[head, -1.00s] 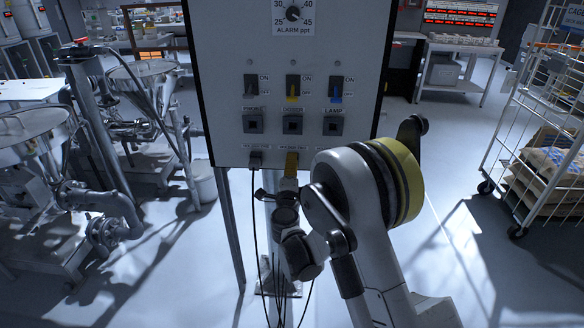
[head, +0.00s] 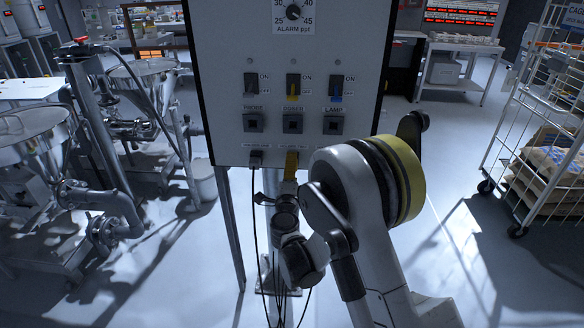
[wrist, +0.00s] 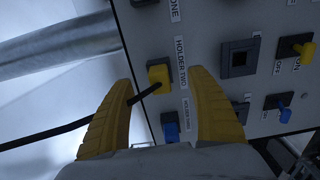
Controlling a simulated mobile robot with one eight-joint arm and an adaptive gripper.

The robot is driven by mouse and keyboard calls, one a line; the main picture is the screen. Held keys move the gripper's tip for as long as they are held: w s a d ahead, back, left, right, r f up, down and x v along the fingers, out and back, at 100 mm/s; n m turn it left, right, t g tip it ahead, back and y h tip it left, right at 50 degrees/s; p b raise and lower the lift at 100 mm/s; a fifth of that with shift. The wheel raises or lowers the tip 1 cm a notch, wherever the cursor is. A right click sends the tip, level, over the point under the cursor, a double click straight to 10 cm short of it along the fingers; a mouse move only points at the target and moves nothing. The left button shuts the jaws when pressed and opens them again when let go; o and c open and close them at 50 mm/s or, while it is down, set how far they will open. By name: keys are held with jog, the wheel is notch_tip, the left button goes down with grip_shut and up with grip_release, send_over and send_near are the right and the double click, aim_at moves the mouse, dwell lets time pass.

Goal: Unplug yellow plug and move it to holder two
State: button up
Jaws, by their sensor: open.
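In the wrist view the yellow plug (wrist: 158,76) sits at the panel right beside the label HOLDER TWO, with its dark cord running off to the left. My gripper (wrist: 161,81) is open, with one yellow finger on each side of the plug and visible gaps between. In the head view my gripper (head: 291,166) is at the panel's lower edge, mostly seen as yellow; plug and finger cannot be told apart there. The DOSER socket (head: 292,123) above looks empty, and it also shows as a dark square in the wrist view (wrist: 240,59).
A blue plug (wrist: 171,127) sits beside the yellow one, at the HOLDER THREE label. A black plug (head: 256,158) with a hanging cord is at the left holder. Yellow (head: 292,88) and blue (head: 336,89) switches are above the sockets. A wire cart (head: 540,120) stands right.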

jog(key=shift+s, duration=2.05)
notch_tip(320, 180, up, 19)
jog(key=s+d+n+y, duration=0.1)
jog(key=s+n+y, duration=0.25)
jog(key=n, duration=0.25)
jog(key=s+d+r+n+g+y, duration=0.1)
jog(key=s+d+r+n+y, duration=0.15)
jog(key=s+n, duration=0.25)
jog(key=s+d+f+n+g+h, duration=0.1)
jog(key=s+d+f+n+g, duration=0.1)
jog(key=s+d, duration=0.4)
jog(key=s+d+f+n+g+h, duration=0.2)
jog(key=s+d+f, duration=0.4)
jog(key=s, duration=0.6)
jog(key=s+d+f+n+g+h, duration=0.2)
jog(key=s+d+f+g, duration=0.4)
jog(key=s, duration=0.4)
jog(key=shift+f+n, duration=0.25)
jog(key=shift+n, duration=0.45)
